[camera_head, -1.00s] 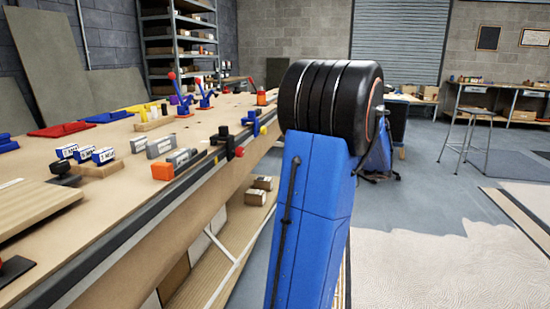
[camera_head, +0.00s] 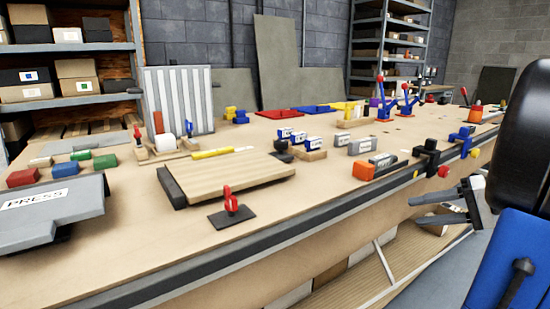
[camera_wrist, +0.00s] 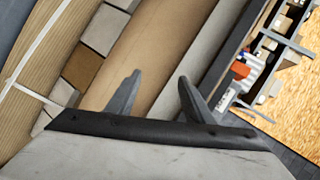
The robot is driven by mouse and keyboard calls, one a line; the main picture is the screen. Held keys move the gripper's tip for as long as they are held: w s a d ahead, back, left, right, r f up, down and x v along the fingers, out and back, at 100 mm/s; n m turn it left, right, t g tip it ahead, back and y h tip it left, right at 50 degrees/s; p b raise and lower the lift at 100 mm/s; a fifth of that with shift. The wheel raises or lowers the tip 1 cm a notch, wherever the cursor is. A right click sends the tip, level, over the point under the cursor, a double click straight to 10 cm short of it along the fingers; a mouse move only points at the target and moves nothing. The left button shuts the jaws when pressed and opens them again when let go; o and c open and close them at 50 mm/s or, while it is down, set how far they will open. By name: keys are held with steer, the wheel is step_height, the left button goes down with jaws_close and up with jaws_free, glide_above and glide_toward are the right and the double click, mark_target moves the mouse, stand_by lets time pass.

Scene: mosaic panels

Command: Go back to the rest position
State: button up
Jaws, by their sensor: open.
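My gripper (camera_head: 458,203) shows at the right of the head view, in front of the workbench's front edge, beside my blue arm link. Its two grey fingers are apart with nothing between them. In the wrist view my gripper (camera_wrist: 155,95) also has its fingers spread and empty. Behind them the wrist view shows the bench front and the lower shelf. The long wooden workbench (camera_head: 130,245) runs from lower left to upper right in the head view.
A red toggle clamp (camera_head: 230,207), a wooden board (camera_head: 235,175) and a grey press plate (camera_head: 50,210) lie on the bench. An orange block (camera_head: 363,171) and a black clamp (camera_head: 430,160) sit near its front edge. Shelves (camera_head: 70,100) stand behind.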

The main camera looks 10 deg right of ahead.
steer(key=s+a+f+n+g+h, duration=0.1)
steer(key=s+a+f+g, duration=0.15)
steer(key=a, duration=0.45)
steer(key=s+a+f+n+g+h, duration=0.1)
steer(key=a+f+g, duration=0.2)
steer(key=a, duration=0.4)
steer(key=s+a+f+n+t+h, duration=0.1)
steer(key=s+a+f+n+h, duration=0.2)
steer(key=s+a+f+h, duration=0.2)
steer(key=shift+s+a+f+n+h, duration=0.35)
steer(key=shift+s+a+h, duration=0.65)
steer(key=shift+s+a, duration=0.8)
steer(key=shift+s+d+r, duration=0.1)
steer(key=shift+s+d, duration=0.1)
